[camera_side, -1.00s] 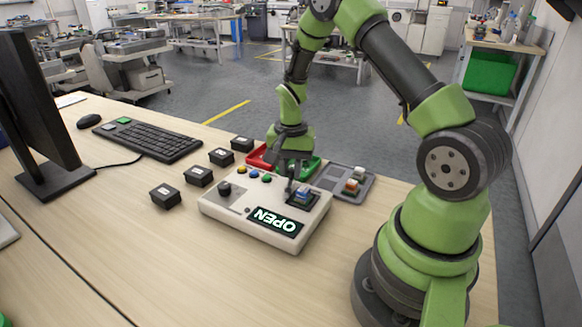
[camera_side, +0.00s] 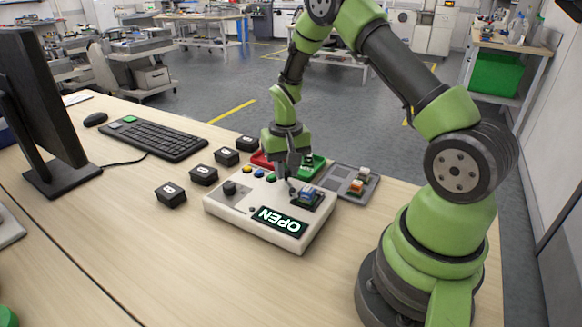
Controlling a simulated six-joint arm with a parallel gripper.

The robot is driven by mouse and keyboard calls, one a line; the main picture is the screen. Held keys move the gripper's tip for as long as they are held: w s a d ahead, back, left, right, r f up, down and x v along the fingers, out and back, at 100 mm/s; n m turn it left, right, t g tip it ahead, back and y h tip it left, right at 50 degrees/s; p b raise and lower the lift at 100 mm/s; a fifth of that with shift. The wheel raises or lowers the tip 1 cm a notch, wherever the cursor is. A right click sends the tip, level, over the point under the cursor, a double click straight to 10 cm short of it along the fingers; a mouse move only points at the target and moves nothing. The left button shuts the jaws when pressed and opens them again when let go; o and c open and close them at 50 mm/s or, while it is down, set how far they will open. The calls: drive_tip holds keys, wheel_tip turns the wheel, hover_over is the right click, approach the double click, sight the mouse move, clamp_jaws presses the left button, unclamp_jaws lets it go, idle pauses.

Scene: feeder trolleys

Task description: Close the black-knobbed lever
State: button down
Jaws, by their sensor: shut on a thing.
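The white test box (camera_side: 245,213) lies on the wooden table, and its display (camera_side: 278,221) reads OPEN. A dark socket (camera_side: 314,203) with a small blue-and-white part in it sits at the box's right end. The black-knobbed lever (camera_side: 292,188) stands beside the socket, on its left; it is small and partly covered by the fingers. My gripper (camera_side: 292,176) points down over the back of the box, with its fingertips at the lever's top, shut on it. The exact contact is too small to see.
A round black knob (camera_side: 230,187) and coloured buttons sit on the box's left. Behind the box are a red bin (camera_side: 261,160) and a green bin (camera_side: 318,163). A grey tray (camera_side: 341,172) with small parts is at right. Several black blocks stand left, near the keyboard (camera_side: 152,138).

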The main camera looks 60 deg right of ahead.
sight(276, 189)
drive_tip(key=n, duration=0.2)
drive_tip(key=a+n, duration=0.1)
drive_tip(key=shift+w+a+n, duration=0.15)
drive_tip(key=shift+w+n, duration=0.2)
drive_tip(key=shift+n, duration=0.05)
drive_tip(key=shift+w+a+n, duration=0.1)
drive_tip(key=shift+a+n, duration=0.25)
drive_tip(key=shift+n, duration=0.7)
drive_tip(key=shift+w+a+n, duration=0.1)
drive_tip(key=shift+a+n, duration=0.25)
drive_tip(key=shift+n, duration=0.7)
drive_tip(key=c, duration=1)
unclamp_jaws()
wheel_tip(276, 189, up, 10)
